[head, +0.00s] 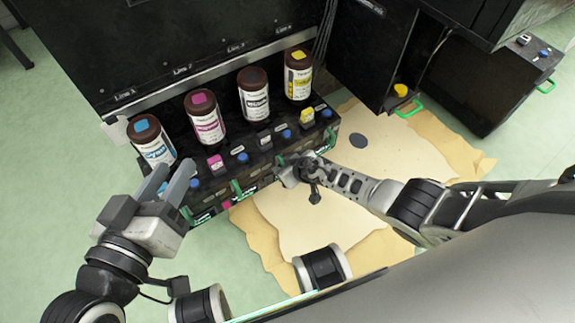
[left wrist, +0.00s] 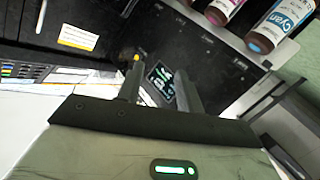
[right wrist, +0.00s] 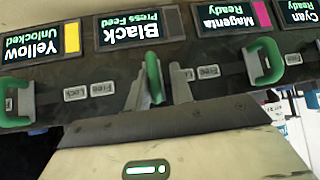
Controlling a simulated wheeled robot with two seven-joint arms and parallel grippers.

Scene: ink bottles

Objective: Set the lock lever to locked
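The dark ink unit's front (right wrist: 228,88) shows, in the right wrist view, a display reading Yellow Unlocked (right wrist: 38,42) and one reading Black Press Feed (right wrist: 138,28), both upside down. A green lever (right wrist: 153,76) stands between the fingertips of my right gripper (right wrist: 158,88), near small Lock and Free labels. The fingers are apart around it; a firm hold does not show. Another green lever (right wrist: 12,118) is at the left edge, and a third (right wrist: 264,62) is at the right. My left gripper (head: 167,184) is open and empty beside the cyan bottle (head: 152,142).
Magenta (head: 205,117), black (head: 254,96) and yellow (head: 298,75) bottles stand in a row on the ink unit. An open dark door (head: 372,45) is at the upper right. Tan sheets (head: 400,150) lie on the floor. Green floor is free at the left.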

